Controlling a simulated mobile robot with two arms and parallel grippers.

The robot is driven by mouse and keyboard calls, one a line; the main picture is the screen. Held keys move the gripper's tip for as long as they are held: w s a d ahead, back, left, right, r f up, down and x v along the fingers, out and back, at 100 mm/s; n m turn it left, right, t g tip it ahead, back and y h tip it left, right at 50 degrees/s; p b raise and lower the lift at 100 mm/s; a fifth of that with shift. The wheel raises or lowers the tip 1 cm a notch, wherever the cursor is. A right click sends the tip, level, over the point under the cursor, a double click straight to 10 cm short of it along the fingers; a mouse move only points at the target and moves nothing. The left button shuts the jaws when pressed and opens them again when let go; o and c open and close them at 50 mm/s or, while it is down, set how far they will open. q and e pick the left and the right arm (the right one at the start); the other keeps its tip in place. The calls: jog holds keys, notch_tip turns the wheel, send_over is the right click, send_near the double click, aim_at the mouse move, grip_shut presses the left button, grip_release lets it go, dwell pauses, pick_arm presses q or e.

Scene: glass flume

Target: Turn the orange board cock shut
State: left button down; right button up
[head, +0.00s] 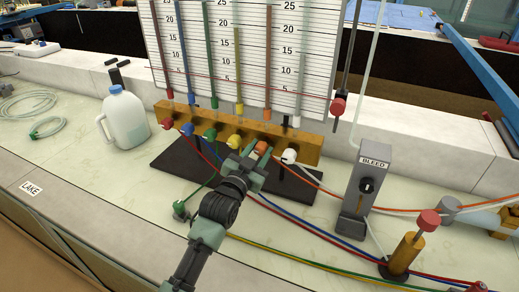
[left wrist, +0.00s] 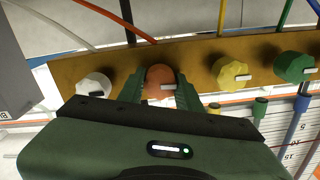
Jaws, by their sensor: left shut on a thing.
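The orange board cock (head: 262,147) is a round knob on the front of the brass-coloured manifold bar (head: 312,146), between the yellow and white cocks. My left gripper (head: 251,156) reaches it from the front, partly covering it in the head view. In the left wrist view the orange cock (left wrist: 160,77) sits between the two green fingers of my left gripper (left wrist: 160,92), which are shut on its sides. Its white pointer mark lies about level, along the bar. My right gripper is in neither view.
The yellow cock (left wrist: 230,74) and white cock (left wrist: 94,84) sit close on either side. The BLEED post (head: 364,190) stands to the right, the brass plunger (head: 405,252) in front of it. A milky jug (head: 125,119) stands left. Coloured hoses cross the bench in front.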

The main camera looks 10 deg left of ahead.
pick_arm(q)
jog(key=m+p, duration=0.1)
jog(key=m, duration=0.2)
jog(key=shift+r+p, duration=0.1)
jog(key=shift+p, duration=0.2)
jog(key=m+p, duration=0.1)
jog(key=m, duration=0.3)
jog(key=shift+m, duration=0.4)
jog(key=m+p, duration=0.1)
jog(key=m, duration=0.3)
jog(key=shift+m, duration=0.3)
jog(key=shift+f+m, duration=0.2)
jog(key=shift+m, duration=2)
jog(key=c, duration=1)
grip_release()
jog(key=shift+o, duration=0.2)
